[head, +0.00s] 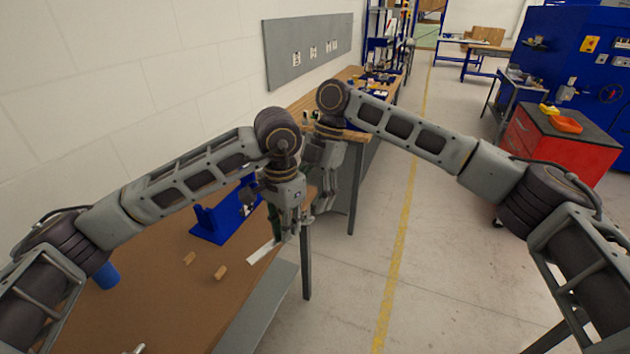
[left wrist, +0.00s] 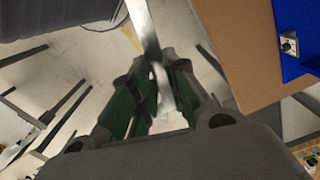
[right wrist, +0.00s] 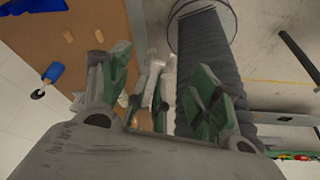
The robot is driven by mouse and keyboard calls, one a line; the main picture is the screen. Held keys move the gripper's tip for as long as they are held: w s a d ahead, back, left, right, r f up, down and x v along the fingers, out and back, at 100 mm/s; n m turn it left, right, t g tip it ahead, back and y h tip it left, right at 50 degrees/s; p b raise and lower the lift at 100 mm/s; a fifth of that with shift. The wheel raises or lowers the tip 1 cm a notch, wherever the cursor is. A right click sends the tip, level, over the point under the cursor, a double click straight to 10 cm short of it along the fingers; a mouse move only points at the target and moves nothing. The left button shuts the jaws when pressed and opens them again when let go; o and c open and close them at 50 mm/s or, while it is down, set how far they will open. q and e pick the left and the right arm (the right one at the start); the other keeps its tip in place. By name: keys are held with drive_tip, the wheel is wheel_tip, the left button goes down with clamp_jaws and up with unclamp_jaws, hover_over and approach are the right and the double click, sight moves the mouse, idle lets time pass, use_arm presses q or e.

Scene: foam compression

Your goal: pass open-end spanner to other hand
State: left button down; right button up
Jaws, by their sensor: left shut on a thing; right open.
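The open-end spanner (left wrist: 143,24) is a shiny metal bar between the green-padded fingers of my left gripper (left wrist: 160,88), which is shut on it. Its shaft runs up out of the left wrist view. In the head view my left gripper (head: 289,226) hangs near the bench's right edge and the spanner is hard to make out. My right gripper (head: 325,202) is just behind it, close beside. In the right wrist view my right gripper (right wrist: 160,92) is open, with the pale spanner (right wrist: 152,78) and a left finger showing between its spread fingers. Contact with the right fingers cannot be told.
Open floor (head: 365,280) lies to the right.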

sight(305, 217)
drive_tip(key=shift+x, duration=1.7)
drive_tip(key=c, duration=1)
use_arm(q)
drive_tip(key=c, duration=1.9)
unclamp_jaws()
use_arm(e)
drive_tip(key=shift+c, duration=0.7)
use_arm(q)
drive_tip(key=o, duration=0.6)
drive_tip(key=shift+r, duration=0.1)
drive_tip(key=shift+r, duration=5.9)
